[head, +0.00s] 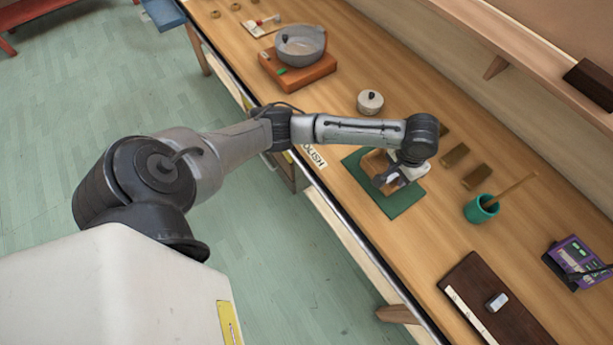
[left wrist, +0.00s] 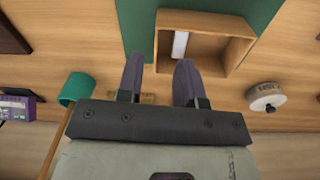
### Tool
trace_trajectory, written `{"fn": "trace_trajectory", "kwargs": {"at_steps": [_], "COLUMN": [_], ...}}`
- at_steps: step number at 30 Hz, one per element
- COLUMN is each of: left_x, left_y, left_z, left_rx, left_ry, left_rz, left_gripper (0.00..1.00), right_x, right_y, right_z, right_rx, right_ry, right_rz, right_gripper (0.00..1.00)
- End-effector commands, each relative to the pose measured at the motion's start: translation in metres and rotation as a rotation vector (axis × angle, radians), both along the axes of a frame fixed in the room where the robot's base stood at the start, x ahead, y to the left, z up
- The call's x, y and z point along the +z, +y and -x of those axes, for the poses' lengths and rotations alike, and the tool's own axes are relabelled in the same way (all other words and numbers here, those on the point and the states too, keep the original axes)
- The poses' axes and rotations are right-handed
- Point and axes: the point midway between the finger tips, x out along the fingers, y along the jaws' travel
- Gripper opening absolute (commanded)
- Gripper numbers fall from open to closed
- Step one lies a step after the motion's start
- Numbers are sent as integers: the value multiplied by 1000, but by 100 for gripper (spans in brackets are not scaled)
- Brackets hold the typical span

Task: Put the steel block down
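My left gripper (head: 384,181) is over an open wooden box (head: 374,162) on a green mat (head: 404,201). In the left wrist view the gripper's two fingers (left wrist: 161,80) are apart with nothing between them. Ahead of them is the box (left wrist: 236,52), with a pale, metallic-looking bar (left wrist: 180,45) inside; it may be the steel block, but I cannot be sure. A small light grey block (head: 497,301) lies on a dark board (head: 470,272) at lower right in the head view. My right gripper is not in view.
A teal cup with a stick (head: 480,209) and a purple device (head: 575,257) stand to the right. A round pale lidded pot (head: 370,102), small brown blocks (head: 454,155) and a grey bowl on an orange base (head: 300,46) are also on the bench.

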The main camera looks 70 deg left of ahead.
Motion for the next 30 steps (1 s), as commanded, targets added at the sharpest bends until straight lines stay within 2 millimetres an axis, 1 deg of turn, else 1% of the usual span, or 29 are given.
{"fn": "trace_trajectory", "kwargs": {"at_steps": [1,3,5,6,8,9,11,12,16,18,21,24,27,30], "left_x": [-19,-39,-53,-60,-70,-75,-80,-82,-85,-84,-81,-77,-74,-72], "left_y": [-20,-42,-61,-71,-83,-90,-97,-100,-99,-93,-84,-74,-66,-61], "left_z": [18,41,63,77,99,115,137,152,197,218,245,266,279,286], "left_rx": [-57,-134,-192,-225,-265,-285,-307,-316,-323,-317,-309,-299,-293,-291], "left_ry": [-6,-33,-65,-87,-122,-144,-178,-198,-252,-271,-284,-288,-288,-286], "left_rz": [23,49,74,86,106,116,124,126,106,81,41,0,-32,-51], "left_gripper": [34,34,34,34,34,34,34,34,34,34,34,34,34,34], "right_x": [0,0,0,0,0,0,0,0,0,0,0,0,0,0], "right_y": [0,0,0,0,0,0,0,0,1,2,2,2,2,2], "right_z": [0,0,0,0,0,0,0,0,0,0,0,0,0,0], "right_rx": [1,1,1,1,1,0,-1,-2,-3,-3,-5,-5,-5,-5], "right_ry": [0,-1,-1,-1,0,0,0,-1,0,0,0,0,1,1], "right_rz": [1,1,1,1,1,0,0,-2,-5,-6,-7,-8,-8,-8], "right_gripper": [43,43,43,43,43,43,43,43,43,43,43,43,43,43]}}
